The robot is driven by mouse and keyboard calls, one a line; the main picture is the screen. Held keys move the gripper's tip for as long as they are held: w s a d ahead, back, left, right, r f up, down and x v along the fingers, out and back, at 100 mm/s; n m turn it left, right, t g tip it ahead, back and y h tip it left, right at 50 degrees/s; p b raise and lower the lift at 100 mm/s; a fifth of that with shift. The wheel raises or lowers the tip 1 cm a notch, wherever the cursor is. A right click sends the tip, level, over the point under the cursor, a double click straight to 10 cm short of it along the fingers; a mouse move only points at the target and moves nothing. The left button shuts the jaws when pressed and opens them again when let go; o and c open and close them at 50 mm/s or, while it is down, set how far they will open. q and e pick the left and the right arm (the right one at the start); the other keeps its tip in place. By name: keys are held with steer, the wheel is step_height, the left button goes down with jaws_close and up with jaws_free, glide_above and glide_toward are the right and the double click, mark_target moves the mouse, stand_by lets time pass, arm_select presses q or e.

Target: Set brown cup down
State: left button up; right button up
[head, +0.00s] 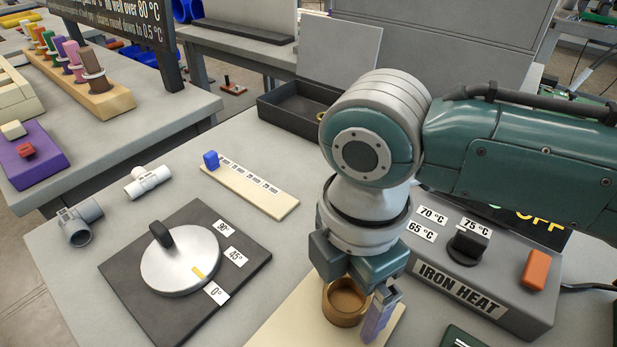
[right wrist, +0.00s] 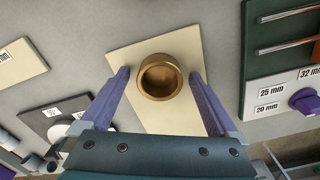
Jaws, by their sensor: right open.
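The brown cup (head: 344,303) is an open-topped round cup standing upright on a cream board (head: 285,325). In the right wrist view the cup (right wrist: 160,77) sits between the two purple fingers, with gaps visible on both sides, over the cream board (right wrist: 150,117). My right gripper (right wrist: 160,85) is open around the cup. In the head view my right gripper (head: 356,306) comes down from above. One purple finger shows to the right of the cup, and the other is hidden there. My left gripper is in neither view.
The grey iron heat box (head: 470,295) with a black knob stands close on the right. A dial plate (head: 185,270) lies left, with a cream scale strip (head: 250,190) behind it. White (head: 148,181) and grey pipe fittings (head: 80,222) lie at far left. A black tray (head: 290,110) is behind.

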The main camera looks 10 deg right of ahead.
mark_target(344, 305)
step_height(344, 305, up, 12)
steer(key=p, duration=0.3)
steer(key=s+a+f+m+t+y, duration=0.2)
steer(key=s+a+m+y, duration=0.15)
steer(key=s+m, duration=0.35)
steer(key=s+d+m+h, duration=0.1)
steer(key=s+d+m, duration=0.2)
steer(key=d+m, duration=0.3)
steer(key=s+d+f+m+t+h, duration=0.1)
steer(key=s+d+m+h, duration=0.1)
steer(key=d+m, duration=0.4)
steer(key=shift+s+t, duration=0.3)
steer(key=shift+s, duration=0.1)
